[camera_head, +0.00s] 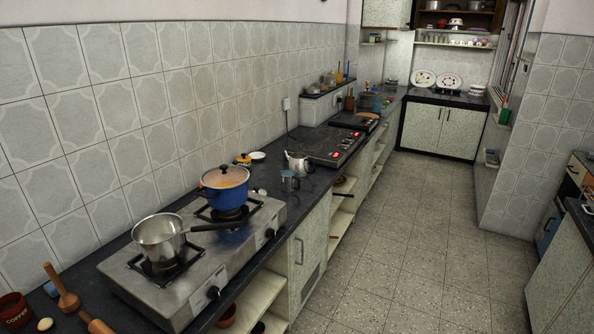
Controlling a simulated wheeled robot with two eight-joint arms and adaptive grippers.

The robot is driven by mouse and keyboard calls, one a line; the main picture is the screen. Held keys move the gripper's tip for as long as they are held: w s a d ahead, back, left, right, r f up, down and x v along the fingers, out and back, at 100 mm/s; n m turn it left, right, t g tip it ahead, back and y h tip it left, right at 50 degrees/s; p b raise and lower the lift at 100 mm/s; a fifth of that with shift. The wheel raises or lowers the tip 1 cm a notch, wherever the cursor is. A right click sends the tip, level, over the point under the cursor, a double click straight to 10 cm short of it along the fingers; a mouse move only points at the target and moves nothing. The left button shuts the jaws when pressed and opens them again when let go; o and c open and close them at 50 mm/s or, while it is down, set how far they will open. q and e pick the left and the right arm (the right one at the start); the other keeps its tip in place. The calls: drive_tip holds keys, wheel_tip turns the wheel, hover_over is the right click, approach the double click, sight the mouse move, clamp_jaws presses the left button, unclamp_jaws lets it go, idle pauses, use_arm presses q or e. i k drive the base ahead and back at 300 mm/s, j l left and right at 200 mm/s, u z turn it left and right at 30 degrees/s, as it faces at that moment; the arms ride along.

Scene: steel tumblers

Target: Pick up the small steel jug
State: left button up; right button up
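A small grey steel vessel (289,182) stands on the dark counter, to the right of the blue pot. A brighter jug-like vessel (298,161) stands just behind it, near the black hob. Both are small in this view, and I cannot tell for certain which is the small steel jug. Neither of my grippers shows in the head view.
A steel saucepan (159,239) and a blue pot (225,186) sit on the gas stove (208,271). The saucepan's dark handle points right. A black hob (322,147) lies farther along the counter. The tiled floor (415,235) is clear to the right.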

sight(291, 183)
drive_tip(key=u, duration=0.55)
drive_tip(key=i+l+u, duration=0.4)
drive_tip(key=l, duration=0.15)
drive_tip(key=l+u, duration=0.2)
drive_tip(key=i+l+u, duration=0.2)
drive_tip(key=l, duration=0.25)
drive_tip(key=i+l, duration=0.15)
drive_tip(key=l, duration=0.25)
drive_tip(key=i+l+u, duration=0.1)
drive_tip(key=l, duration=0.3)
drive_tip(key=i+l, duration=0.2)
drive_tip(key=l, duration=0.2)
drive_tip(key=i+l, duration=0.15)
drive_tip(key=l, duration=0.3)
drive_tip(key=i+l+u, duration=0.1)
drive_tip(key=l, duration=0.3)
drive_tip(key=i+l, duration=0.15)
drive_tip(key=l, duration=0.25)
drive_tip(key=i+l+u, duration=0.1)
drive_tip(key=l, duration=0.35)
